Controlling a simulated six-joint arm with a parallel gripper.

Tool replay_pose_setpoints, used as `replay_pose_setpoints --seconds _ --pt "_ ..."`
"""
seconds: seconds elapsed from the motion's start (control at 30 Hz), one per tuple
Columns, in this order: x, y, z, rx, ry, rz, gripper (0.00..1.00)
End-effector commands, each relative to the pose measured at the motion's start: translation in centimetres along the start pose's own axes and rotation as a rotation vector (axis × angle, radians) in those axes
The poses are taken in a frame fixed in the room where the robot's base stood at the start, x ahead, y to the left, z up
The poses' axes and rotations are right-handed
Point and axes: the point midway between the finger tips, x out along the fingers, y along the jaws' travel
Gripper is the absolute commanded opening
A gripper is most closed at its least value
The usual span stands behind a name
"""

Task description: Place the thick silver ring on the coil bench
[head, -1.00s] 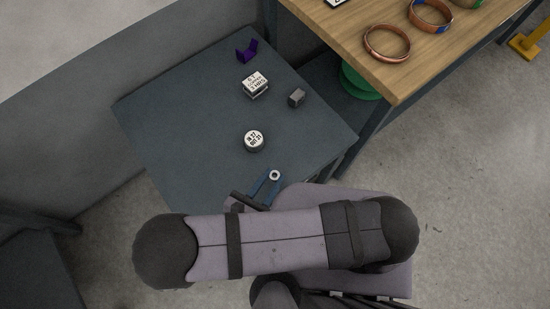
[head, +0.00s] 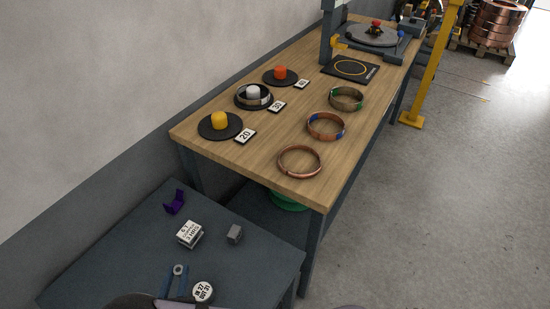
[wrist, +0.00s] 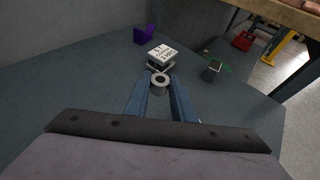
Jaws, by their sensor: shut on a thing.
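The thick silver ring (wrist: 160,79) is between the fingertips of my gripper (wrist: 160,88), which is shut on it in the wrist view. It also shows in the head view (head: 179,270) at the tips of the blue fingers (head: 176,280). My gripper holds it over the dark grey side table (head: 110,262). I cannot tell its exact height. The coil bench (head: 262,143), with a wooden top, stands beyond and to the right of the side table, apart from the ring.
On the side table are a round labelled piece (head: 203,291), a labelled block (head: 190,234), a grey block (head: 235,234) and a purple holder (head: 175,201). The bench carries copper rings (head: 299,161), black discs (head: 220,126), number cards (head: 246,136) and a black square mat (head: 350,69).

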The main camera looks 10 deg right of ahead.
Motion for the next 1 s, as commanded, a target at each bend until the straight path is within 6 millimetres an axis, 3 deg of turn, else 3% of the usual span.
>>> replay_pose_setpoints --seconds 0.03,0.27,0.47,0.7,1.0 --pt "2.1 -0.1 1.4 0.012 -0.001 -0.009 0.00" --pt "9.2 -1.6 8.8 0.010 -0.004 -0.006 0.00" --pt "14.7 -5.6 15.6 0.011 -0.005 -0.010 0.00" --pt "19.4 -12.9 23.5 0.017 -0.007 -0.028 0.00" --pt "21.9 -22.4 30.8 0.026 -0.004 -0.060 0.00"
